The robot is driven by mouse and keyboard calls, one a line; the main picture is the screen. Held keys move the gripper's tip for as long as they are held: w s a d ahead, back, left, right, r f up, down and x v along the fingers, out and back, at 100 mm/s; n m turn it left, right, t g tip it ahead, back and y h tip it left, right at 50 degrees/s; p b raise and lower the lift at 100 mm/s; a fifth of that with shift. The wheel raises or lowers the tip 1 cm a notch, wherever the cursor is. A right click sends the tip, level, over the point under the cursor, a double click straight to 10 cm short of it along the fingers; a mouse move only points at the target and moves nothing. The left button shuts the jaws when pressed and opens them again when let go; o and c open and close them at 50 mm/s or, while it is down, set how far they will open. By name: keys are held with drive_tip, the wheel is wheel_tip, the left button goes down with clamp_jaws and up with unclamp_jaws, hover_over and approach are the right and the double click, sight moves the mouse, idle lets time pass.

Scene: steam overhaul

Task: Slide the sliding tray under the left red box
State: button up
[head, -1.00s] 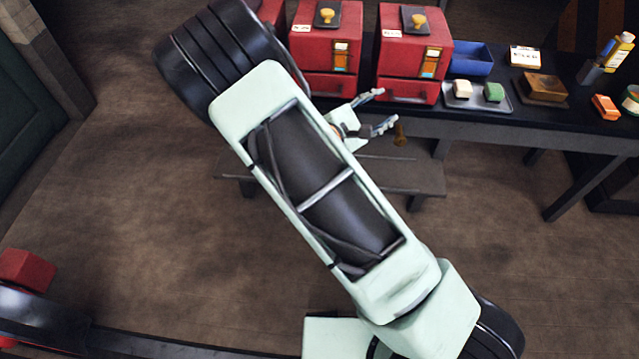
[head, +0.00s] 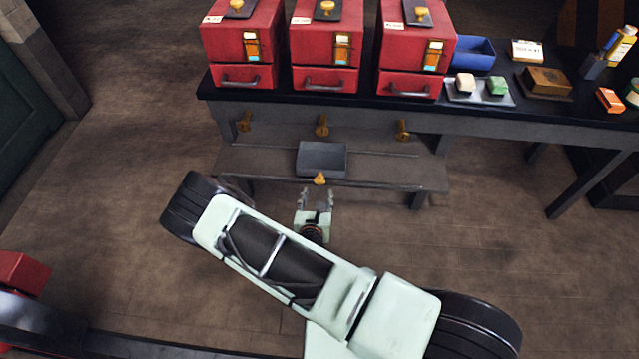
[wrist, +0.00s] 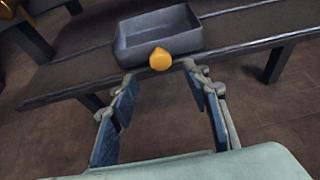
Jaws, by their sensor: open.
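The sliding tray (head: 321,160) is a shallow grey open tray with a yellow knob (head: 320,179) on its front. It sits on the low shelf below the bench, under the middle red box (head: 326,47). The left red box (head: 242,42) stands on the bench to the left of it. My gripper (head: 317,192) is open and empty just in front of the knob, apart from it in the head view. In the wrist view the tray (wrist: 158,34) lies ahead of my open fingers (wrist: 157,85), with the knob (wrist: 160,59) roughly between their lines.
A right red box (head: 417,48) stands on the bench. The low shelf (head: 250,163) is bare left and right of the tray. A blue bin (head: 472,53) and small items stand on the bench at right.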

sight(319, 181)
drive_tip(key=b+x, duration=0.2)
drive_tip(key=x, duration=0.6)
drive_tip(key=shift+w+f, duration=0.1)
clamp_jaws()
